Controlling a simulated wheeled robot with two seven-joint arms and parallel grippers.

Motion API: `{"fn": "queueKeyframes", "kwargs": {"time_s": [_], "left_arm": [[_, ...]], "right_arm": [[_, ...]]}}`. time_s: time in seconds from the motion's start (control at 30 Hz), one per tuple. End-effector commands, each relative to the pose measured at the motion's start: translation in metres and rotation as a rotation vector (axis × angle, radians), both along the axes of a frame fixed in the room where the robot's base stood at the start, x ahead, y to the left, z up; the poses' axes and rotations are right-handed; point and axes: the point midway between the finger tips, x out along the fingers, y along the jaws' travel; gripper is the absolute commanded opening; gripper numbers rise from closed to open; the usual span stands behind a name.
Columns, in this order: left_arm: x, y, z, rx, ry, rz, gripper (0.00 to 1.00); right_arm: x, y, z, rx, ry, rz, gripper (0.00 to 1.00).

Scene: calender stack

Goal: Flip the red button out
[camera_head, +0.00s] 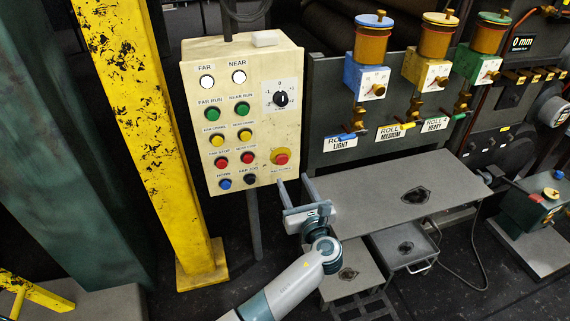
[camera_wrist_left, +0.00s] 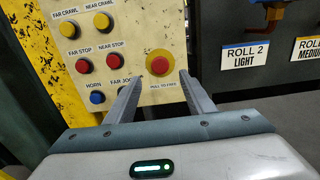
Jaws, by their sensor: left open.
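The large red button (camera_head: 281,157) sits on a yellow disc at the lower right of the cream control box (camera_head: 209,150). In the left wrist view the red button (camera_wrist_left: 160,66) shows between and just beyond the fingertips, above a label that seems to read "PULL TO FREE". My left gripper (camera_head: 294,182) is open and empty, just below the red button in the head view; it also shows in the left wrist view (camera_wrist_left: 159,78). The fingers appear apart from the button. My right gripper is not in view.
Smaller red, yellow, green, blue and white buttons and a black dial (camera_head: 281,99) share the box. A yellow post (camera_head: 160,130) stands to its left. A grey table (camera_head: 380,195) lies right of my arm, below valves with coloured blocks (camera_head: 427,70).

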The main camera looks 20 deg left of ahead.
Motion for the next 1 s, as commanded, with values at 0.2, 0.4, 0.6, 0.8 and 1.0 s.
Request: {"fn": "queueKeyframes", "kwargs": {"time_s": [0.2, 0.4, 0.6, 0.8, 1.0], "left_arm": [[0.034, 0.023, 0.001, 0.001, 0.0, 0.002, 0.49], [0.059, 0.04, 0.001, 0.001, 0.0, 0.001, 0.49], [0.073, 0.049, 0.0, -0.001, -0.001, 0.0, 0.49], [0.076, 0.052, 0.0, -0.001, 0.0, 0.0, 0.49], [0.076, 0.052, 0.0, -0.001, -0.001, 0.0, 0.47]], "right_arm": [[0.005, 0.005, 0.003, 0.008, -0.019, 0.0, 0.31], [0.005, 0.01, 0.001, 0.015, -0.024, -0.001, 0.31], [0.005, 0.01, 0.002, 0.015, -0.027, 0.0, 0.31], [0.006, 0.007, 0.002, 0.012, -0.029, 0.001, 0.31], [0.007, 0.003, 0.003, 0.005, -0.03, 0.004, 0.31]]}}
